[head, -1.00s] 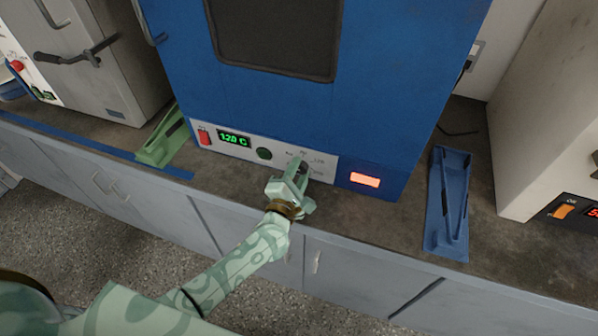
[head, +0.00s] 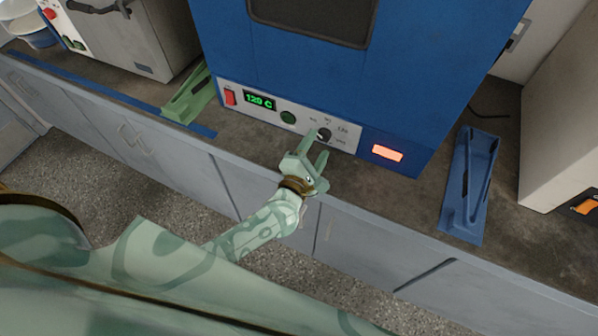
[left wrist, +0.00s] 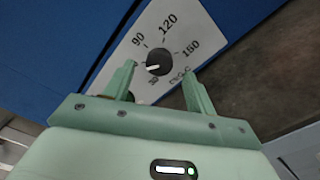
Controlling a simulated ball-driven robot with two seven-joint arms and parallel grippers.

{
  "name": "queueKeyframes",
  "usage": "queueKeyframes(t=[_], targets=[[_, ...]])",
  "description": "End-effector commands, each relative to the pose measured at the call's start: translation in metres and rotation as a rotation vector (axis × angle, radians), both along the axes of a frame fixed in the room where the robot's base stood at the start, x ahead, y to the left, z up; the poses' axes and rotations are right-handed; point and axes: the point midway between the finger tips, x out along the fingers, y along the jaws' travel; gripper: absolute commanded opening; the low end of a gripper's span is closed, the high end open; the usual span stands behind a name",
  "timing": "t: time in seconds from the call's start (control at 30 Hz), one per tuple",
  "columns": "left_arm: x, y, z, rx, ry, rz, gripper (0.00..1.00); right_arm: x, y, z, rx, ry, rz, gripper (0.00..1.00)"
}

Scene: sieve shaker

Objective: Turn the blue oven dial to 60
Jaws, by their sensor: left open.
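The blue oven (head: 300,72) stands on the counter with a white control strip along its lower front. Its black dial (head: 324,135) sits on the right part of that strip. In the left wrist view the dial (left wrist: 160,62) has a white pointer line aimed left and slightly down, below the 90 mark. The 60 mark cannot be seen; the left finger covers that side. My left gripper (head: 316,145) is open just in front of the dial, its fingers (left wrist: 159,75) on either side of it in the picture, apparently not gripping it. My right gripper is out of view.
The strip also has a red switch (head: 230,97), a green display (head: 260,101) reading about 120 C and a green button (head: 288,117). A green holder (head: 189,97) lies left of the oven, a blue holder (head: 469,188) right. An orange-lit panel (head: 387,153) glows on the oven.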

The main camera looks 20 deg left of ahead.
Motion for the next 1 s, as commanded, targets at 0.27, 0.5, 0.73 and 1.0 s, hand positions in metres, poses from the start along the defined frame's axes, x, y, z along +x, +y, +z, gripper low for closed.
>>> queueKeyframes(t=[0.27,0.5,0.73,1.0], targets=[[-0.078,0.003,0.0,0.001,0.004,-0.001,0.56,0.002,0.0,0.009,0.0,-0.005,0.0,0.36],[-0.121,0.004,0.0,0.001,0.002,0.0,0.56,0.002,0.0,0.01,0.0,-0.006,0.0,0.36],[-0.131,0.004,0.0,0.0,0.001,0.0,0.56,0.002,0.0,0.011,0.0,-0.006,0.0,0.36],[-0.13,0.004,0.0,0.0,0.001,0.0,0.56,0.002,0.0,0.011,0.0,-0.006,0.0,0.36]])
